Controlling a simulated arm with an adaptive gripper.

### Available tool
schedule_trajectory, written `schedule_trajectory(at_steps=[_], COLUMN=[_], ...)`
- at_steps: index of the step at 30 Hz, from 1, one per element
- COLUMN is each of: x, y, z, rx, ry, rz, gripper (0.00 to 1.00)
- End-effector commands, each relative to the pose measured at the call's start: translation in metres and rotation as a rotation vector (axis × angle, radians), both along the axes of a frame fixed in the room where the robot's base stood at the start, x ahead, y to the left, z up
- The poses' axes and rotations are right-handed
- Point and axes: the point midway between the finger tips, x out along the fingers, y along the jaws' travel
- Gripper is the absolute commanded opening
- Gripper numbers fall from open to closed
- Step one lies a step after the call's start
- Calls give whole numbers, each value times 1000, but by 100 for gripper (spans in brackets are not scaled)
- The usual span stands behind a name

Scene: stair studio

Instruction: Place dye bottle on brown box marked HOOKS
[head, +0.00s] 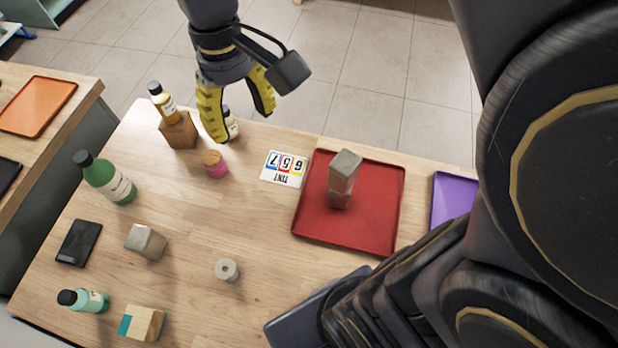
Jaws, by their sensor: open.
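A small brown box (179,132) stands at the far left of the wooden table; no marking on it is legible. A yellowish bottle (163,101) with a black cap and pale label appears to stand on top of it, slightly tilted in the picture. My gripper (241,122), with yellow and black fingers, is open just right of the box, apart from the yellowish bottle. Another pale-labelled bottle (232,126) is partly hidden behind the near finger; I cannot tell whether it lies between the fingers. Which bottle is the dye bottle is not readable.
A red tray (370,225) holds a grey-topped block. A green bottle (107,180), phone (79,243), grey block (145,241) and spool (227,269) stand nearer.

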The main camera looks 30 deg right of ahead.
Motion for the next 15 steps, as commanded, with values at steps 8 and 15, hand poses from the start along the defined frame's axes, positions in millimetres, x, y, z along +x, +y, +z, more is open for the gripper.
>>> schedule_trajectory(at_steps=[8, 15], x=[-110, -136], y=[-21, -25], z=[-27, -40], rx=[-44, -52], ry=[20, 32], rz=[-157, -206], gripper=[46, 46])
